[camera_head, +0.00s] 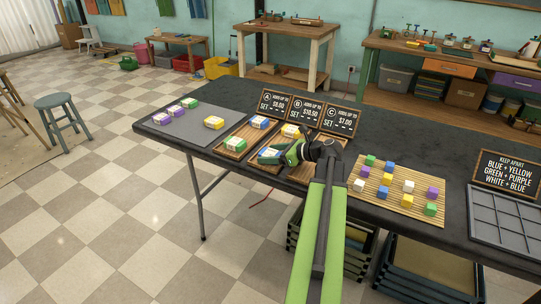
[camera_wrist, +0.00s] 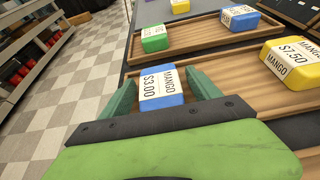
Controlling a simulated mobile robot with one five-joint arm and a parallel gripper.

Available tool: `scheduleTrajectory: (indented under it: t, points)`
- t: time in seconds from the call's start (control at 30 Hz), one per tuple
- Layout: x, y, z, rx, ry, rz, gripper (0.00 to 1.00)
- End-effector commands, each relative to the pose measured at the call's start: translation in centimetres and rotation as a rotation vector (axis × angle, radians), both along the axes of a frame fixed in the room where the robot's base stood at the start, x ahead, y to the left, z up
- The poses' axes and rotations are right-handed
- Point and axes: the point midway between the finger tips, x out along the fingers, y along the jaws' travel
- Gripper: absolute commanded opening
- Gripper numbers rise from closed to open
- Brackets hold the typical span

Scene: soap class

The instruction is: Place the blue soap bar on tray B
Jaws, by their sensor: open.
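The blue soap bar (camera_wrist: 160,88), labelled MANGO $3.00, lies between the two green fingers of my gripper (camera_wrist: 163,82). The fingers are open, with a gap on each side of the bar. The bar appears to rest on the near end of wooden tray B (camera_wrist: 235,75); its underside is hidden. A yellow bar (camera_wrist: 290,62), marked $7.50, sits farther along tray B. In the head view my gripper (camera_head: 270,156) is low over the front of tray B, and its fingers partly cover the blue bar.
Tray A (camera_wrist: 190,40), beside tray B, holds a green bar (camera_wrist: 154,38) and another blue bar (camera_wrist: 240,17). Price signs stand behind the trays. My arm partly hides tray C. A grey mat (camera_head: 185,133) with several bars is left; a slatted mat (camera_head: 385,212) with coloured cubes is right.

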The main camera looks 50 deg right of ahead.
Motion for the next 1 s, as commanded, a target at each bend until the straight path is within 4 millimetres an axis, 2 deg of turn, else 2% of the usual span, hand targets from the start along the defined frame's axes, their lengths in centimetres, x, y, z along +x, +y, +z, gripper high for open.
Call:
scheduleTrajectory:
  t: [0.07, 0.17, 0.4, 0.57, 0.73, 1.0]
  points:
    - [-0.1, 0.0, 0.7, 0.000, 0.000, -0.001, 0.72]
    - [-1.8, -0.4, 1.5, 0.000, 0.000, -0.003, 0.72]
    - [-7.3, -1.9, 3.9, 0.000, -0.001, -0.004, 0.72]
    - [-9.8, -2.5, 4.8, 0.001, 0.000, -0.004, 0.72]
    - [-10.8, -2.7, 5.0, 0.000, 0.000, -0.001, 0.72]
    - [-10.9, -2.8, 4.9, 0.000, 0.000, -0.001, 0.72]
